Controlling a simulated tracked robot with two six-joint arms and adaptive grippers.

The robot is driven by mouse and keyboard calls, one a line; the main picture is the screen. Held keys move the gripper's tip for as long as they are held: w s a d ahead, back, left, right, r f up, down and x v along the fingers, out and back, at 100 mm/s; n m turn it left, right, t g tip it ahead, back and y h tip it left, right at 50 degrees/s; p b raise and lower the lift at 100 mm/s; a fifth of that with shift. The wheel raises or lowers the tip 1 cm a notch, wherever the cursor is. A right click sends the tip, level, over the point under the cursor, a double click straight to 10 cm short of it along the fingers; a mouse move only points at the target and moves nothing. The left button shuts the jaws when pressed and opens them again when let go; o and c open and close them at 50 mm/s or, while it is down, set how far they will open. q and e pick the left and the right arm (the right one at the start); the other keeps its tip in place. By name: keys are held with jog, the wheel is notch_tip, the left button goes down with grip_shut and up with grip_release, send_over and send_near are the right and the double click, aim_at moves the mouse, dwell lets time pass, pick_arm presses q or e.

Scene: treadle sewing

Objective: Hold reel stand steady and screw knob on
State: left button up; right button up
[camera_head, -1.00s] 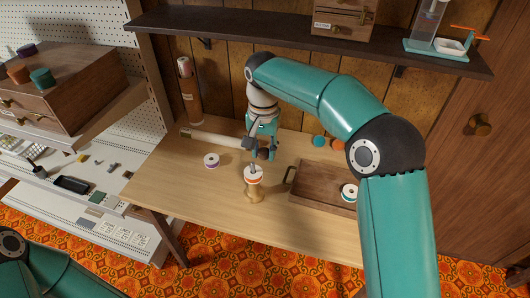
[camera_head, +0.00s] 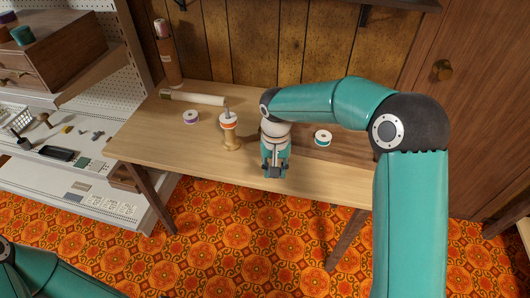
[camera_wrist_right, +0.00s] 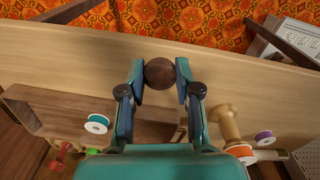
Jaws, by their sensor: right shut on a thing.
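The reel stand (camera_head: 231,142) stands upright on the table, a pale wooden base with an orange-and-white reel (camera_head: 228,121) on it and a spindle tip above. The stand also shows at the right in the right wrist view (camera_wrist_right: 228,124). My right gripper (camera_head: 274,172) is to the right of the stand, near the table's front edge. In the right wrist view the gripper (camera_wrist_right: 160,78) is shut on a round dark brown knob (camera_wrist_right: 160,72), apart from the stand. My left gripper is out of view; only its arm shows at bottom left.
The table (camera_head: 180,147) has bare room left of the stand. A purple reel (camera_head: 190,117) and a pale roll (camera_head: 195,98) lie behind left. A wooden tray (camera_wrist_right: 45,110) and a teal-edged reel (camera_head: 323,138) are at the right, partly behind my arm.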

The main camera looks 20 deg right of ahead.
jog(key=s+f+n+b, duration=0.1)
jog(key=s+f+n, duration=0.2)
jog(key=f, duration=0.5)
jog(key=shift+a+f+n+b, duration=0.3)
jog(key=shift+a+n, duration=0.15)
jog(key=shift+n, duration=0.25)
